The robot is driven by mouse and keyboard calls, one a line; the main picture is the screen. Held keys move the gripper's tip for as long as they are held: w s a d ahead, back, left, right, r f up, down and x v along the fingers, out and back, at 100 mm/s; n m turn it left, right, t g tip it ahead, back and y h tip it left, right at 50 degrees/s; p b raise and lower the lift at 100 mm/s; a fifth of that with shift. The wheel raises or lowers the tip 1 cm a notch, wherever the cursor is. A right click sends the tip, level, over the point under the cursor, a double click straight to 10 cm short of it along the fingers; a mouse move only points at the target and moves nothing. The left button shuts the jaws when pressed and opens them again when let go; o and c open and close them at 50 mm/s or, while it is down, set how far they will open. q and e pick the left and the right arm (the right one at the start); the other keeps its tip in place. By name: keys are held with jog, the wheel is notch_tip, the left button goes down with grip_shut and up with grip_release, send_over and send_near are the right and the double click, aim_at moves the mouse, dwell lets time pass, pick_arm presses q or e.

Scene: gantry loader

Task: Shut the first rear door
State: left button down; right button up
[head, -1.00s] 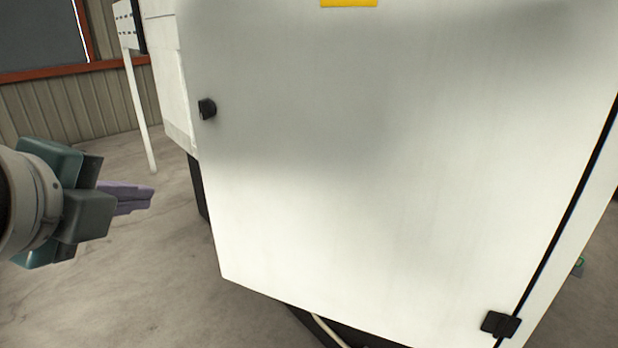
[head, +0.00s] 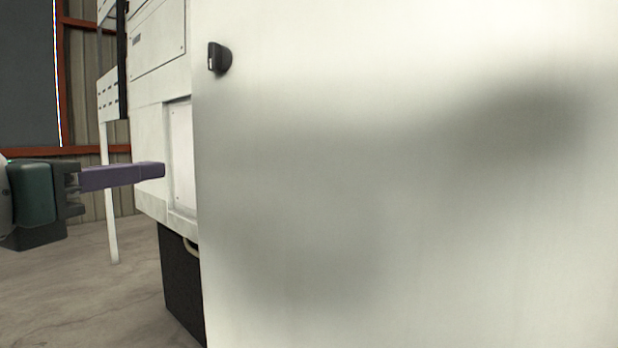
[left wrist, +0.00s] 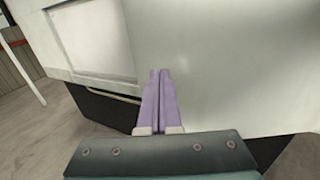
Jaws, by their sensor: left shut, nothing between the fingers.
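The rear door (head: 400,190) is a large pale panel that fills the right two thirds of the head view. A black latch knob (head: 219,58) sits near its upper left edge. In the left wrist view the door (left wrist: 235,65) lies ahead and to the right of the fingers. My left gripper (head: 150,171) is left of the door's free edge in the head view, with its purple fingers together and empty. The fingers also show in the left wrist view (left wrist: 158,95); I cannot tell whether they touch the door. My right gripper is not in view.
The white machine cabinet (head: 150,110) stands behind the door's left edge, with a recessed panel and a dark base (head: 178,285) below. A white post (head: 108,200) with a plate stands at left. Concrete floor (head: 70,290) is clear at lower left.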

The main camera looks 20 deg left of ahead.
aim_at(230, 159)
pick_arm(q)
jog(key=w, duration=1.3)
jog(key=shift+a, duration=0.15)
jog(key=shift+w, duration=0.2)
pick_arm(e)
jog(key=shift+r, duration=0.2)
pick_arm(q)
jog(key=shift+w, duration=0.1)
